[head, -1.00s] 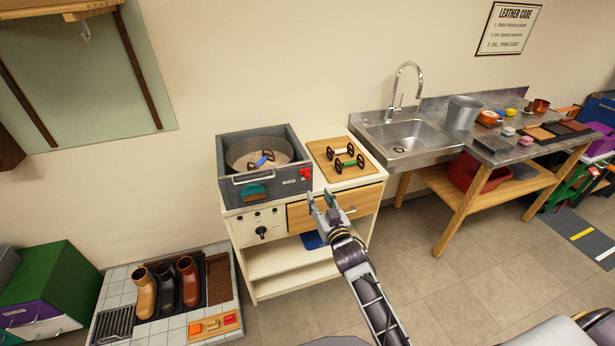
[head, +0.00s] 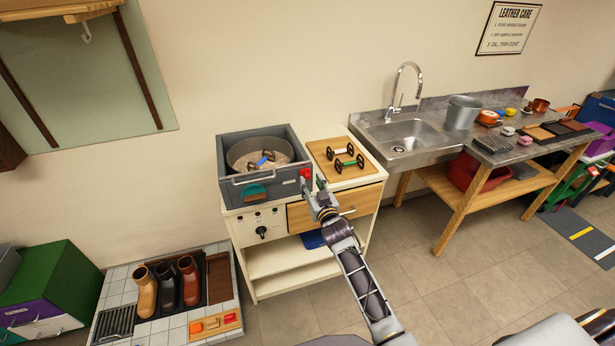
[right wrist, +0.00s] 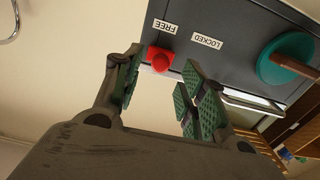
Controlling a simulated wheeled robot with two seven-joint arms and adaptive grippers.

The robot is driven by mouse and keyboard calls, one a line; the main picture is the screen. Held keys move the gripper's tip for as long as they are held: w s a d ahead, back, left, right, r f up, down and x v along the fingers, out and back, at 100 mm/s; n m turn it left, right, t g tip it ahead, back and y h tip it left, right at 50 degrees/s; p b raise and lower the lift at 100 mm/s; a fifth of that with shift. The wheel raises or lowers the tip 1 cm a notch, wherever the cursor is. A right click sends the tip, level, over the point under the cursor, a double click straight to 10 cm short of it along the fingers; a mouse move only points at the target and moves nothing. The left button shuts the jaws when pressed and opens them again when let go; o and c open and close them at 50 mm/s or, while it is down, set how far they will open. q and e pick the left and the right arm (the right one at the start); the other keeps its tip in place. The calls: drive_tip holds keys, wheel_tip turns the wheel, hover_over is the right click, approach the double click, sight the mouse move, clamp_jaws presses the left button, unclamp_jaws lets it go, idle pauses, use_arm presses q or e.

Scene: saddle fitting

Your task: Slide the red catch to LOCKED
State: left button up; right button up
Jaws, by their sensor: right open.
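The red catch (head: 305,172) is on the front of a grey box (head: 272,188) at its right end. In the right wrist view the red catch (right wrist: 161,60) sits beside the FREE label (right wrist: 170,28), away from the LOCKED label (right wrist: 207,41). My right gripper (head: 313,189) is open just in front of the catch. In the right wrist view the open right gripper (right wrist: 162,88) has its green-padded fingers on either side of the catch, with a gap to each; contact is not visible. My left gripper is not in view.
The grey box holds a round pan (head: 262,154) and has a bar handle and a teal knob (head: 254,190) on its front. A wooden board (head: 340,172) with green-and-black pieces lies to the right. The cabinet's wooden drawer (head: 300,216) is below the gripper.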

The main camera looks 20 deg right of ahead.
sight(308, 177)
drive_tip(key=shift+w, duration=2.4)
drive_tip(key=shift+c, duration=0.2)
drive_tip(key=shift+a, duration=0.15)
clamp_jaws()
